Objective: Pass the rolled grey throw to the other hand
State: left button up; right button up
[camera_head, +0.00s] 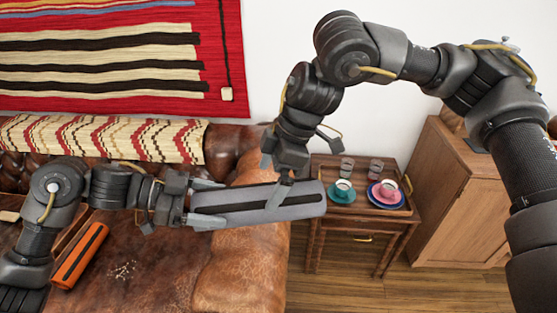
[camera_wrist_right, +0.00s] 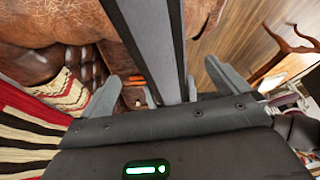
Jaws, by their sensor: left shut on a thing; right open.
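The rolled grey throw (camera_head: 296,208), a long grey roll with a dark band, is held roughly level in the head view. My left gripper (camera_head: 222,206) is shut on its left part, over the leather seat. My right gripper (camera_head: 281,176) is open and points down at the roll's right half from above. In the right wrist view the throw (camera_wrist_right: 156,38) runs between the spread fingers of my right gripper (camera_wrist_right: 165,88). I cannot tell whether these fingers touch it.
A brown leather sofa (camera_head: 170,270) lies below, with an orange roll (camera_head: 80,256) on it at left. A small wooden table (camera_head: 345,208) with cups and glasses stands right of the throw. A wooden cabinet (camera_head: 450,205) is further right.

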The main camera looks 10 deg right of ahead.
aim_at(259, 200)
jog(key=x, duration=0.6)
jog(key=shift+a+f, duration=0.2)
jog(key=shift+f, duration=0.15)
jog(key=shift+c, duration=0.3)
jog(key=c, duration=1)
pick_arm(q)
jog(key=o, duration=1.2)
pick_arm(e)
jog(key=shift+c, duration=0.7)
pick_arm(q)
jog(key=v, duration=1.2)
